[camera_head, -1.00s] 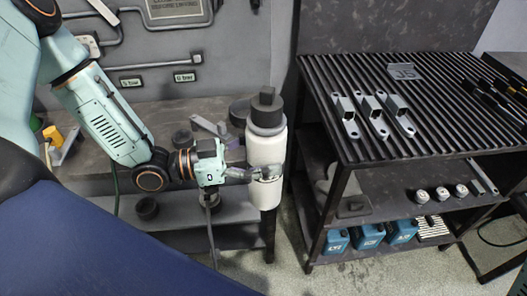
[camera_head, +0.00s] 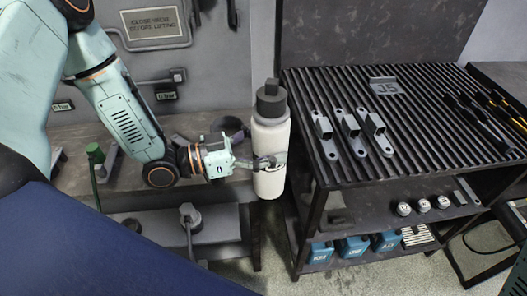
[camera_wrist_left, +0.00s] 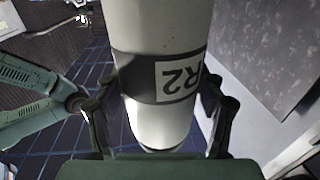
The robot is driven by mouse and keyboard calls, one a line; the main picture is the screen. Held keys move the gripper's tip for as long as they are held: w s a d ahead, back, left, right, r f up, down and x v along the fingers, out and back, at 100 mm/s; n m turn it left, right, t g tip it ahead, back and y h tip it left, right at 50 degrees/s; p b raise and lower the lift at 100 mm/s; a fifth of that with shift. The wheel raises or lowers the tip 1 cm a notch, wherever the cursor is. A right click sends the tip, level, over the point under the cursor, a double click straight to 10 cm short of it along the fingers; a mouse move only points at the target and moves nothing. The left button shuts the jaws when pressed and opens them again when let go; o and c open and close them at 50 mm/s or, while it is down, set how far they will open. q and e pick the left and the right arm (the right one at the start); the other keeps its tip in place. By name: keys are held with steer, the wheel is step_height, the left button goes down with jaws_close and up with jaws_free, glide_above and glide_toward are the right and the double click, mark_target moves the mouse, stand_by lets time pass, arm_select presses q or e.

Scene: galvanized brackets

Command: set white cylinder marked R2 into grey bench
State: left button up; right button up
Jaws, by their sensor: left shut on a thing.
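The white cylinder (camera_head: 270,140) has a dark grey cap and a dark collar at its top. It is upright in the head view, in front of the gap between the left bench and the slatted bench. In the left wrist view the cylinder (camera_wrist_left: 165,35) carries a dark band with a label reading R2. My left gripper (camera_head: 268,162) is shut on the cylinder around its middle, with a finger on each side. The grey bench (camera_head: 140,160) stands at the left against the wall panel, partly hidden by my left arm. My right gripper is not in view.
A slatted black bench (camera_head: 440,110) marked J5 stands to the right, with several metal brackets (camera_head: 350,127) on top. Small round parts (camera_head: 424,206) and blue boxes (camera_head: 354,248) sit on its lower shelves. A green upright part (camera_head: 95,160) stands on the left bench.

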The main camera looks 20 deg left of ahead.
arm_select(q)
steer(key=w+a+r+n+t+y+p, duration=0.5)
steer(key=w+a+r+n+t+y, duration=0.15)
steer(key=w+a+y, duration=0.45)
steer(key=w+a+r+n+y, duration=0.2)
steer(key=a+r+n+y, duration=0.1)
steer(key=a+n+y, duration=0.45)
steer(key=shift+m+g, duration=0.25)
steer(key=shift+m, duration=0.25)
step_height(320, 180, down, 4)
steer(key=b, duration=0.3)
steer(key=shift+w, duration=0.1)
stand_by(0.5)
